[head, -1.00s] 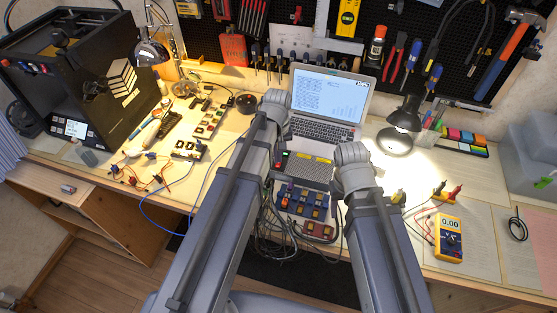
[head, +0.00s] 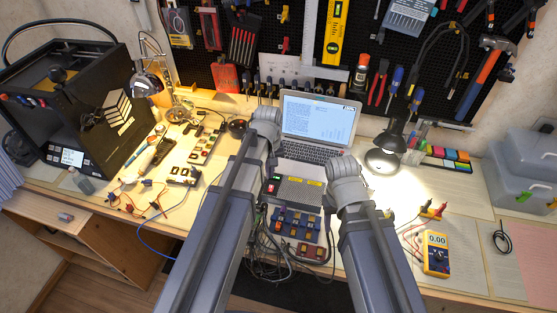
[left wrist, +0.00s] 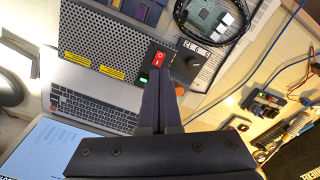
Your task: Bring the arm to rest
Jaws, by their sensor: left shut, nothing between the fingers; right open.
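My two arms reach forward over the workbench in the head view, the left arm (head: 215,225) and the right arm (head: 375,245). Their grey joints stand in front of the laptop and beside the power supply; the head view shows no fingers of either arm. In the left wrist view, my left gripper (left wrist: 161,80) is shut and empty. Its dark fingertips appear close to the red switch (left wrist: 161,59) of the perforated power supply (left wrist: 115,50); whether they touch it I cannot tell. My right gripper's fingers are hidden.
The laptop (head: 318,120) is open at the back. A lit desk lamp (head: 385,155) and a yellow multimeter (head: 436,252) are to the right. Small circuit parts (head: 185,172) and a black 3D printer (head: 75,110) are to the left. Cables hang below the power supply.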

